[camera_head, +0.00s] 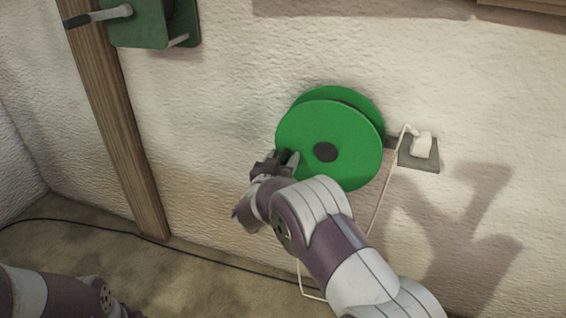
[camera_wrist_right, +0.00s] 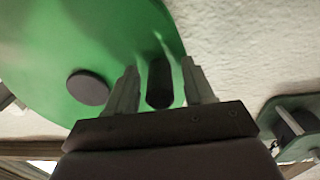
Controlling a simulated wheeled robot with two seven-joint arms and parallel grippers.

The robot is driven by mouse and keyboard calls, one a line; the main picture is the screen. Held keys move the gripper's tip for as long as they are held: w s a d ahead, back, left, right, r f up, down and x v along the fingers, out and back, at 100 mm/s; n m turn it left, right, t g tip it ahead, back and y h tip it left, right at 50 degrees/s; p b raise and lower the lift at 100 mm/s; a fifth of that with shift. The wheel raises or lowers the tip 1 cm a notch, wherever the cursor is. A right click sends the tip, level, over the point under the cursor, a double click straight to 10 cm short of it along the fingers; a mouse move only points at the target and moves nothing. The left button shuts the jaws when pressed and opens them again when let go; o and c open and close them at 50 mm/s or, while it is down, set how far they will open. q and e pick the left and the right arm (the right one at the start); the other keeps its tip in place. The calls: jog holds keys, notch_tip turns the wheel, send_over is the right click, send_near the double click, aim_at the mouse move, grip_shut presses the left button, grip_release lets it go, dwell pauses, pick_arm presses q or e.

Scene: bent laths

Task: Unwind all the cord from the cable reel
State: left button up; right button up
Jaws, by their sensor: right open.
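The cable reel (camera_head: 330,125) is a bright green double disc with a dark hub, mounted on the wall; it fills the upper left of the right wrist view (camera_wrist_right: 60,45). A pale cord (camera_head: 386,185) runs from a white piece at the reel's right, down behind my right arm. My right gripper (camera_head: 277,160) is at the reel's left edge. In the right wrist view its open fingers (camera_wrist_right: 158,72) stand either side of a dark crank knob (camera_wrist_right: 160,85), with gaps showing. Cord between the discs is hidden. My left arm shows at the lower left, its gripper out of view.
A white piece on a grey wall bracket (camera_head: 428,160) sits right of the reel. A green box with a crank (camera_head: 140,25) is at the upper left beside a wooden post (camera_head: 125,130). A black cable (camera_head: 190,248) lies along the floor by the wall.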

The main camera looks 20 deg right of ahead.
grip_shut()
jog(key=shift+r, duration=0.1)
